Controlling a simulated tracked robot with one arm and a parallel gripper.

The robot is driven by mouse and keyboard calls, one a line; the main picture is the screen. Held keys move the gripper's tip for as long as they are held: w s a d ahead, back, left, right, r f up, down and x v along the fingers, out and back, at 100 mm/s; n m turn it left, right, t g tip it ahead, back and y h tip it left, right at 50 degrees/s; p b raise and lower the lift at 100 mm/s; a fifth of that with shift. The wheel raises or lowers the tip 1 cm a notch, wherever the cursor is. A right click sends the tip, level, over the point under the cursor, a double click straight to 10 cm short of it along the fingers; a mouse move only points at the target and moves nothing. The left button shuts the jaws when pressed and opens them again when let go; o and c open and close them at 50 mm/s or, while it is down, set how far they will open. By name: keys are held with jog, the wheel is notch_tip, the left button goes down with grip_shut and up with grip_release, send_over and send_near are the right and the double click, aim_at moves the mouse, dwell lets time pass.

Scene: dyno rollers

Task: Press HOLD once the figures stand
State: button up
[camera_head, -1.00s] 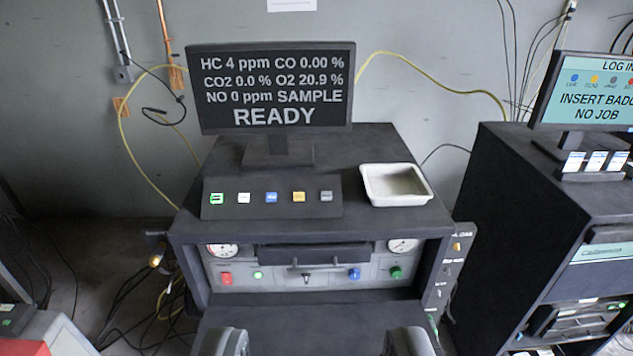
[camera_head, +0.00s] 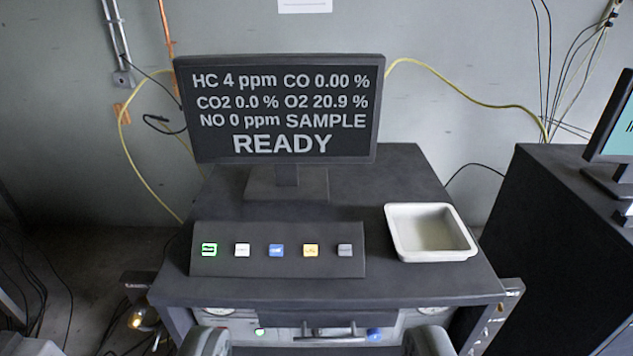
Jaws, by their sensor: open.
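A dark monitor (camera_head: 285,108) on the cabinet reads HC 4 ppm, CO 0.00 %, CO2 0.0 %, O2 20.9 %, NO 0 ppm, SAMPLE, READY. Below it a dark sloped button panel (camera_head: 277,265) carries a row of small square buttons. From left they are green-edged (camera_head: 209,249), white (camera_head: 242,250), blue (camera_head: 277,251), yellow (camera_head: 311,251) and grey (camera_head: 345,250). Their labels are too small to read, so I cannot tell which is HOLD. My gripper (camera_head: 317,343) shows its two fingers at the bottom edge, wide apart and empty, in front of the cabinet and short of the panel.
A white empty tray (camera_head: 430,233) sits on the cabinet top (camera_head: 385,171), right of the panel. A second dark cabinet (camera_head: 560,220) with a partly seen screen stands at right. Cables hang on the wall and lie on the floor at left.

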grip_shut()
jog(key=shift+a, duration=0.1)
dwell(1.5)
